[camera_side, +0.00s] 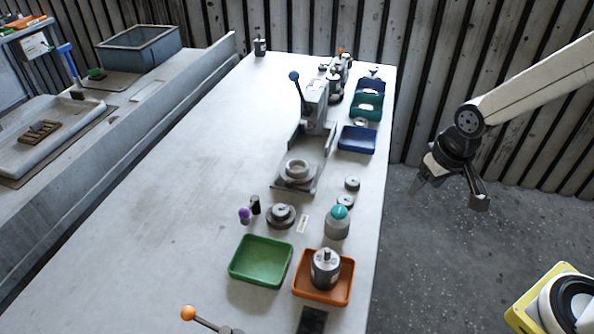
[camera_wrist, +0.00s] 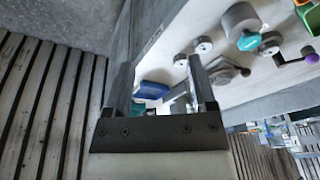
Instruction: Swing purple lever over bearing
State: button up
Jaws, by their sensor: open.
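The purple lever (camera_side: 245,214) shows as a purple ball on the bench beside a small black cylinder. In the wrist view its purple knob (camera_wrist: 312,58) is at the right edge, on a short arm. Just right of it in the side view is a grey round stepped part (camera_side: 281,214) with a dark centre; it may hold the bearing, but I cannot tell. My gripper (camera_side: 448,192) hangs off the bench's right side, well away from the lever. Its two fingers (camera_wrist: 163,80) are apart with nothing held between them.
A teal-capped bottle (camera_side: 337,224), a green tray (camera_side: 234,262) and an orange tray (camera_side: 347,292) holding a motor surround the lever area. A press with a blue-knobbed handle (camera_side: 294,77) stands farther back. The bench's left half is clear. A corrugated wall is behind.

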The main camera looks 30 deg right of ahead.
jog(key=w+a+m, duration=0.4)
jog(key=w+a, duration=0.8)
jog(key=m+y, duration=0.1)
jog(key=m, duration=0.5)
send_over(244, 209)
jog(key=s, duration=0.1)
jog(key=shift+s+d+f+g, duration=0.15)
jog(key=shift+d+f+g, duration=0.25)
jog(key=shift+f, duration=0.15)
jog(key=shift+w+a+f, duration=0.1)
jog(key=shift+w+f, duration=0.1)
jog(key=shift+f, duration=1)
jog(key=shift+w+a+f, duration=0.15)
jog(key=shift+w+f, duration=0.05)
jog(key=shift+f, duration=1.05)
jog(key=shift+w+a+f, duration=0.1)
jog(key=shift+w+f, duration=0.1)
jog(key=shift+f, duration=1)
grip_shut()
